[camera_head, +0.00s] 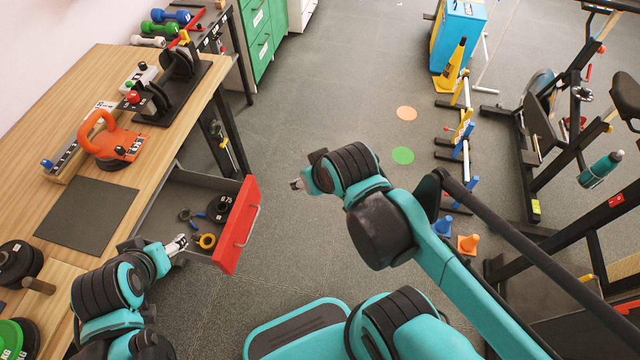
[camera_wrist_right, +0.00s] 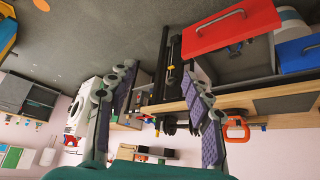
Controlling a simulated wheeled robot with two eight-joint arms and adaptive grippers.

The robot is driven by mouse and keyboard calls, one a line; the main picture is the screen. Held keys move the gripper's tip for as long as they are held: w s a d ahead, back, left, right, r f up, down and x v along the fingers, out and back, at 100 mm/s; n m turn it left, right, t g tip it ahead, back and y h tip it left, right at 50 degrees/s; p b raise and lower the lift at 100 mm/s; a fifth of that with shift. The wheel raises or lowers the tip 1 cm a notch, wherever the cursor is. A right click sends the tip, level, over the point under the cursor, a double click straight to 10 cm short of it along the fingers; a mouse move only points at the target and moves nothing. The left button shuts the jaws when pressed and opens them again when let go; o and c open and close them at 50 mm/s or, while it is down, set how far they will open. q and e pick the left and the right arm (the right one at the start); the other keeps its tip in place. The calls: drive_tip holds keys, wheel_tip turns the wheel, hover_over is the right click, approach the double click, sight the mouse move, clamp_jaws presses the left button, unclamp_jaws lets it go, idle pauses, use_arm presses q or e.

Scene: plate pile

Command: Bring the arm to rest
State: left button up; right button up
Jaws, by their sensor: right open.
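My right gripper (camera_head: 297,184) is raised over the open floor, to the right of the red-fronted drawer (camera_head: 240,225), with its arm folded. In the right wrist view my right gripper (camera_wrist_right: 160,82) has its two padded fingers spread wide, with nothing between them. My left gripper (camera_head: 178,245) is at the near left, by the near side of the open drawer. It is too small to tell whether its fingers are open or shut. I see nothing clearly held in it.
The drawer stands pulled out from the wooden bench (camera_head: 190,110) and holds a black weight plate (camera_head: 220,208) and a yellow ring (camera_head: 207,241). A dark mat (camera_head: 88,214) and an orange kettlebell-like piece (camera_head: 108,145) are on the bench. Exercise bikes stand right.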

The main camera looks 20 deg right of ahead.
drive_tip(key=shift+s+d+f+m+t, duration=0.15)
drive_tip(key=shift+s+d+f, duration=0.2)
drive_tip(key=shift+s, duration=0.15)
drive_tip(key=shift+s+d+f+m+t, duration=0.15)
drive_tip(key=shift+s+d+f, duration=0.15)
drive_tip(key=shift+s, duration=0.15)
drive_tip(key=shift+a, duration=0.1)
idle(0.6)
